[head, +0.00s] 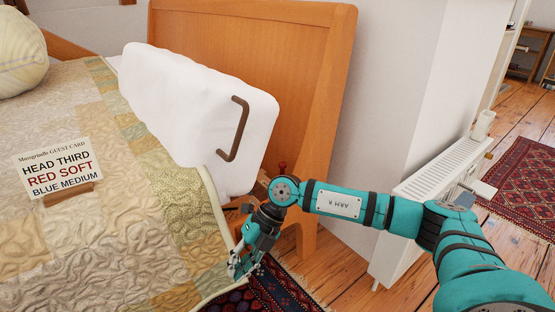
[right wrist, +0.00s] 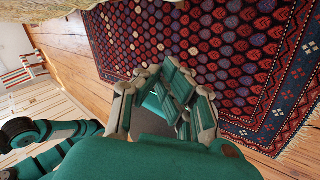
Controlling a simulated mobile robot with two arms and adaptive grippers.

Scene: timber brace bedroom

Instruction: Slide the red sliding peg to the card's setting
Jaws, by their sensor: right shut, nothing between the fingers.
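The guest card (head: 58,166) stands in a small wooden holder on the bed at the left of the head view. It reads HEAD THIRD, RED SOFT, BLUE MEDIUM. A small dark red knob (head: 283,166), perhaps the red sliding peg, shows just above my right arm's wrist joint. What it is mounted on is mostly hidden by the arm, and its setting cannot be read. My right gripper (head: 240,270) is shut and empty, hanging low beside the bed's edge, apart from the knob. Its fingers also show over the rug in the right wrist view (right wrist: 168,90). My left gripper is out of view.
A white padded block (head: 175,95) with a brown handle (head: 238,130) lies against the wooden bed end (head: 300,70). The quilted bed (head: 110,240) fills the left. A white radiator (head: 435,170) is right, behind my arm. A patterned rug (right wrist: 215,40) covers the floor below.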

